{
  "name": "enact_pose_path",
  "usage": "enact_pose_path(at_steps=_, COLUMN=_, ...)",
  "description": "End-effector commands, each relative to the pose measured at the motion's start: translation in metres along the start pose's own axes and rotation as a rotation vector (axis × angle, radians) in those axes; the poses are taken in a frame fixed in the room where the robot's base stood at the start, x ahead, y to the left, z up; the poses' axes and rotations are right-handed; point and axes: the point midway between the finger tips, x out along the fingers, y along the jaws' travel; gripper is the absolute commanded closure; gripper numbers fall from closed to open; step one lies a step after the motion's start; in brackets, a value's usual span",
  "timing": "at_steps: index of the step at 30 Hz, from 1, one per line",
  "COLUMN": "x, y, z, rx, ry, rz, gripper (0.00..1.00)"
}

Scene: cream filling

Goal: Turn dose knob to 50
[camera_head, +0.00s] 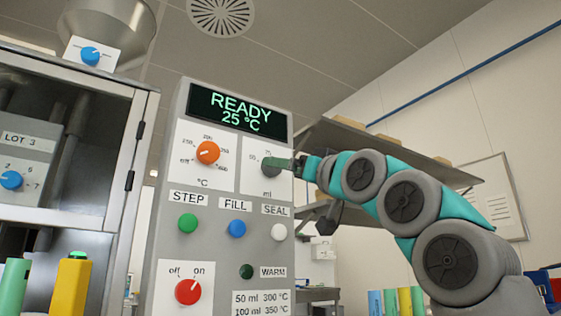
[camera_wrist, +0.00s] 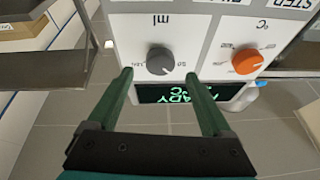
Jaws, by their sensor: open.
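The dose knob (camera_head: 270,171) is a grey round knob on a white plate marked ml, on the right of the grey control panel. In the wrist view the dose knob (camera_wrist: 159,61) appears upside down, with 50 and other small numbers beside it. Its pointer setting is too small to tell. My gripper (camera_head: 283,162) is at the knob, its green fingers partly covering the dial in the head view. In the wrist view my gripper (camera_wrist: 158,76) is open, its fingertips apart on either side of the knob.
An orange °C knob (camera_head: 207,152) sits left of the dose dial. The display (camera_head: 237,109) above reads READY 25 °C. Green STEP (camera_head: 188,223), blue FILL (camera_head: 237,228) and white SEAL (camera_head: 279,232) buttons sit below. A red off/on knob (camera_head: 188,291) is lower left.

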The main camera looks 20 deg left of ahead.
Motion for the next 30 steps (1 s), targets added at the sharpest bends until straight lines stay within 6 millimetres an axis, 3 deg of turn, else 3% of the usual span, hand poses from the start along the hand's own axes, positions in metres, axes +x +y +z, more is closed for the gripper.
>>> enact_pose_path(at_steps=7, x=0.031, y=-0.001, z=-0.002, rx=0.001, ry=-0.004, rz=0.000, gripper=0.16)
enact_pose_path(at_steps=19, x=0.037, y=0.000, z=0.001, rx=0.000, ry=0.000, rz=0.001, gripper=0.16)
enact_pose_path(at_steps=30, x=0.037, y=0.000, z=0.001, rx=0.001, ry=0.000, rz=0.001, gripper=0.56)
